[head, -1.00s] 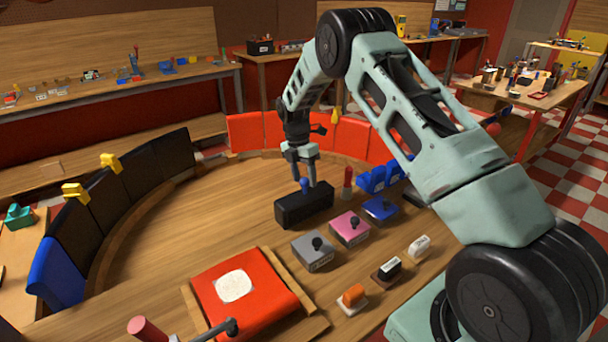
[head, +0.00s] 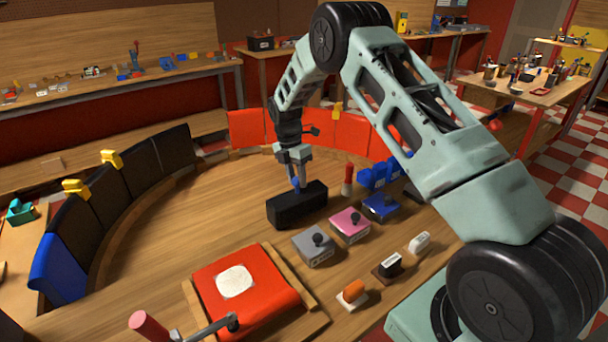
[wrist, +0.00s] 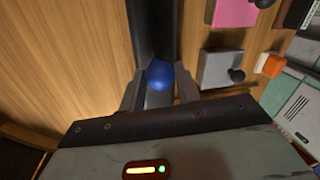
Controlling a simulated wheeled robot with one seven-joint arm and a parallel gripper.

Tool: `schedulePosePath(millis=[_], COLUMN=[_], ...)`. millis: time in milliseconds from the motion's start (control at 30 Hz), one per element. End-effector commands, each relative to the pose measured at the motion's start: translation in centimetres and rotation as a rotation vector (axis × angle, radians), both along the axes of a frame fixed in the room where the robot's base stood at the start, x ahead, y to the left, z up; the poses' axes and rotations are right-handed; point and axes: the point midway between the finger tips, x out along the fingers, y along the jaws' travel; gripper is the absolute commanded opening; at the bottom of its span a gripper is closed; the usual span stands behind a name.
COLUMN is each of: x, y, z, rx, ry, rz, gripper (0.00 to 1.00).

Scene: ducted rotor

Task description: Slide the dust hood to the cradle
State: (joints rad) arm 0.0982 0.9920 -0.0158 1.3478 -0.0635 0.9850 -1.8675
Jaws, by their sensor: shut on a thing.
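A long black box-shaped block (head: 297,208) with a blue round knob (head: 296,184) on top stands on the curved wooden bench; I take it for the dust hood. My gripper (head: 296,178) points down and is shut on the blue knob. In the wrist view the knob (wrist: 160,74) sits between the two fingers (wrist: 159,90), with the black top (wrist: 154,30) running away beyond it. Part of the knob is hidden by the fingers. A red pad with a white patch (head: 236,283) lies between wooden rails at the front; I cannot tell whether this is the cradle.
Grey (head: 315,246), pink (head: 350,226) and blue (head: 381,207) blocks with dark knobs stand right of the black block. A red upright peg (head: 347,180) is close behind it. Black panels (head: 137,172) line the left edge. The bench left of the block is clear.

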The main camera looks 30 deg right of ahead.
Motion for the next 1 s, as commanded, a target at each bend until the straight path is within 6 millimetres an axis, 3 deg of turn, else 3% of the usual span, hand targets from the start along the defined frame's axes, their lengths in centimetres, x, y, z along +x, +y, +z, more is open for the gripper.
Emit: schedulePosePath(millis=[400, 600, 800, 1000], x=[-0.5, -0.7, -0.8, -0.9], y=[14.0, 20.1, 24.4, 26.7], z=[-0.1, 0.0, 0.0, 0.1], rx=[0.006, 0.006, 0.004, 0.004], ry=[-0.001, -0.001, -0.001, -0.001], rz=[0.010, 0.007, 0.005, 0.002], gripper=[0.00, 0.00, 0.00, 0.00])
